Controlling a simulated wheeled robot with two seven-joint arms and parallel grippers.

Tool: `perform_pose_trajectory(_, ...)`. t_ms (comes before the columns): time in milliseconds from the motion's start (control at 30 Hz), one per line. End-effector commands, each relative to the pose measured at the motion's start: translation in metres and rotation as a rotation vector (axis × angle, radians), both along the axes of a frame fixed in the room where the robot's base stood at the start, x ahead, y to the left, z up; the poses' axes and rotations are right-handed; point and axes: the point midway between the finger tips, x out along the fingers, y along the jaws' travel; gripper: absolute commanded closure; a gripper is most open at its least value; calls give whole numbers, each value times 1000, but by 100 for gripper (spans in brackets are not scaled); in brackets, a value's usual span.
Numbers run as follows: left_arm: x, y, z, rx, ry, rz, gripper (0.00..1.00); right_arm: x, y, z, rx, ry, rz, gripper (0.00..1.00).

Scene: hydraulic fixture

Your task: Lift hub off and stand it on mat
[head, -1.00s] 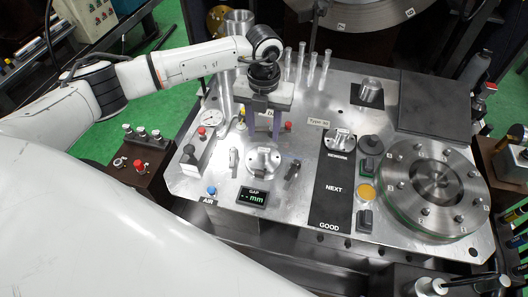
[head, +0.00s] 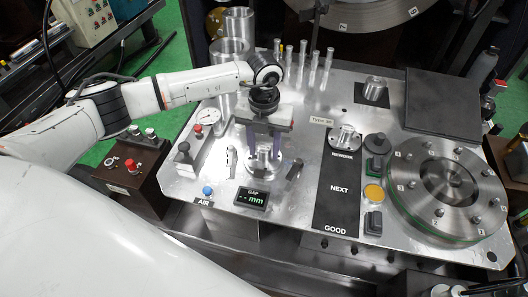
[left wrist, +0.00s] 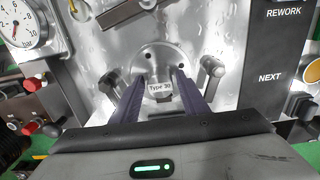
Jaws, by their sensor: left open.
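A round metal hub (head: 263,163) with a raised centre sits on the fixture plate between two small clamps (head: 231,158) (head: 295,170). My left gripper (head: 263,143) is open and points down over the hub. Its two purple fingers (left wrist: 158,85) are on either side of the hub's middle; contact cannot be told. The black mat (head: 324,205) reads REWORK, NEXT and GOOD. Its NEXT and GOOD areas are bare. My right gripper is not in view.
Another metal hub (head: 345,138) stands at the mat's REWORK end. A dial gauge (head: 208,116) is left of my gripper, and a GAP display (head: 252,197) is in front. Several upright pins (head: 302,56) stand behind. A large round flange (head: 448,185) is at the right.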

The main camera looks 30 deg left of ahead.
Motion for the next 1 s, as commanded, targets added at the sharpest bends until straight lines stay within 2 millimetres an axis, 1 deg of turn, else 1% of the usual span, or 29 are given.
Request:
perform_pose_trajectory(100,0,0,0,0,0,0,59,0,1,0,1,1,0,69)
perform_pose_trajectory(133,0,0,0,0,0,0,61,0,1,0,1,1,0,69)
perform_pose_trajectory(367,0,0,0,0,0,0,100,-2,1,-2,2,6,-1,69)
perform_pose_trajectory(767,1,0,4,-2,-1,0,100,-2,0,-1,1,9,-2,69)
perform_pose_trajectory(1000,1,0,15,-1,-1,0,100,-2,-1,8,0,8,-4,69)
